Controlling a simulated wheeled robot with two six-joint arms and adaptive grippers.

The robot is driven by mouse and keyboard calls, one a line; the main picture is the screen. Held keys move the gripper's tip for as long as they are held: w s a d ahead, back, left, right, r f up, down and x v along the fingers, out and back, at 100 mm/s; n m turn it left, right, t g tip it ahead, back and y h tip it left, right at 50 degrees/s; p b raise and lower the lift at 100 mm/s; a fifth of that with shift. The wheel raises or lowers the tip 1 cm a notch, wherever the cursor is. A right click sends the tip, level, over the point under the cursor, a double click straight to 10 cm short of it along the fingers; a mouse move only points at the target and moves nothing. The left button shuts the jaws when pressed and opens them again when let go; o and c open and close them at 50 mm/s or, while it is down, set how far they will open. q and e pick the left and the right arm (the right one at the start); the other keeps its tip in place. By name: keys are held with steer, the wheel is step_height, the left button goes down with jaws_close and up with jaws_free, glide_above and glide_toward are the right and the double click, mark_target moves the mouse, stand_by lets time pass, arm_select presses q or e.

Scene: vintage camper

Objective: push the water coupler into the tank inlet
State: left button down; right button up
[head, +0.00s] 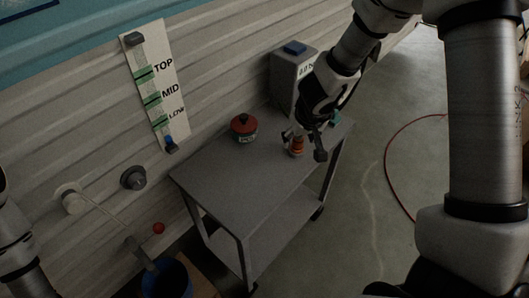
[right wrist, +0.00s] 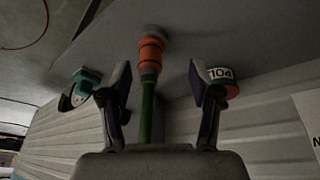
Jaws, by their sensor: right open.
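The water coupler appears to be the small orange piece (head: 297,146) standing on the grey cart's top (head: 215,165). In the right wrist view, the orange coupler (right wrist: 151,50) has a pale end and a green stem lying between my fingers. My right gripper (head: 304,146) is open at the coupler; in the wrist view its fingers (right wrist: 159,78) sit either side with gaps. On the wall is a dark round fitting (head: 133,178) and, left of it, a white round fitting (head: 70,200); I cannot tell which is the tank inlet. My left gripper's fingers are not visible.
A red-lidded can (head: 243,127) and a grey box (head: 290,80) stand on the cart. A level board (head: 155,85) hangs on the wall. A blue bucket (head: 168,279) is below, near a red round piece (head: 158,228). A red hose (head: 388,160) lies on the floor.

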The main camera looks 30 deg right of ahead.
steer(key=shift+w+d+t+b, duration=0.5)
steer(key=shift+w+d+b, duration=0.15)
steer(key=shift+b, duration=0.15)
steer(key=shift+w+d+f, duration=0.1)
steer(key=shift+w+f, duration=0.05)
steer(key=shift+f, duration=0.2)
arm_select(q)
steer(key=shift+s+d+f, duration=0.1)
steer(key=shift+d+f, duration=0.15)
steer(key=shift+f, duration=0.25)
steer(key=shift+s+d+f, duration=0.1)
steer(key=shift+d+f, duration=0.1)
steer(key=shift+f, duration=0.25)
arm_select(e)
steer(key=shift+w, duration=0.15)
steer(key=shift+r, duration=0.1)
